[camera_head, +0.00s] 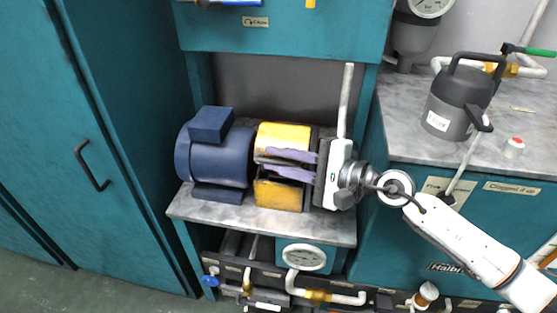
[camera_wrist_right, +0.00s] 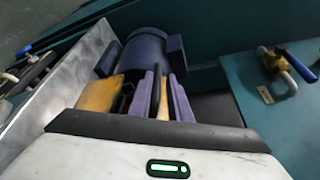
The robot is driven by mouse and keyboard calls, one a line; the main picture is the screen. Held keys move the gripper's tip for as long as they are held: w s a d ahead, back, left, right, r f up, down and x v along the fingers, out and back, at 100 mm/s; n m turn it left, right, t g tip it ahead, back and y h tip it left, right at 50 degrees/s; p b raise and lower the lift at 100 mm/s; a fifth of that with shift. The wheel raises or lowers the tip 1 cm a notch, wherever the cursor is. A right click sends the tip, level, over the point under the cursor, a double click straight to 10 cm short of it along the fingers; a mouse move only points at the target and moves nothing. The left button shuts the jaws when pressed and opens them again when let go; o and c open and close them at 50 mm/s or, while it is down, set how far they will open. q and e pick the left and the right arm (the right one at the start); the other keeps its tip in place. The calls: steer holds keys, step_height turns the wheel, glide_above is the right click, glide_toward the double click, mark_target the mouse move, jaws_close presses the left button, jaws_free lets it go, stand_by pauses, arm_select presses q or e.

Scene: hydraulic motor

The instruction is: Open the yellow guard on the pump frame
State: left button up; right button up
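The yellow guard (camera_head: 284,135) sits on the pump frame beside the blue motor (camera_head: 222,152). Its rounded upper part and a yellow lower front part (camera_head: 277,195) show with a dark gap between them. My right gripper (camera_head: 290,164) reaches in from the right, its two purple fingers apart at this gap and overlapping the guard. In the right wrist view, yellow (camera_wrist_right: 100,95) lies left of the fingers and a tan-yellow strip (camera_wrist_right: 163,103) lies between the fingers (camera_wrist_right: 162,98). Firm contact cannot be made out. My left gripper is out of view.
The grey shelf (camera_head: 200,207) carries the motor and guard. A white pipe (camera_head: 345,100) rises behind my right gripper. A grey jug (camera_head: 458,100) stands on the right counter. The floor at lower left is clear.

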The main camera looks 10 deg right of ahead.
steer(key=shift+o, duration=0.9)
steer(key=shift+r, duration=0.3)
step_height(320, 180, up, 8)
steer(key=p, duration=0.3)
steer(key=shift+r, duration=0.7)
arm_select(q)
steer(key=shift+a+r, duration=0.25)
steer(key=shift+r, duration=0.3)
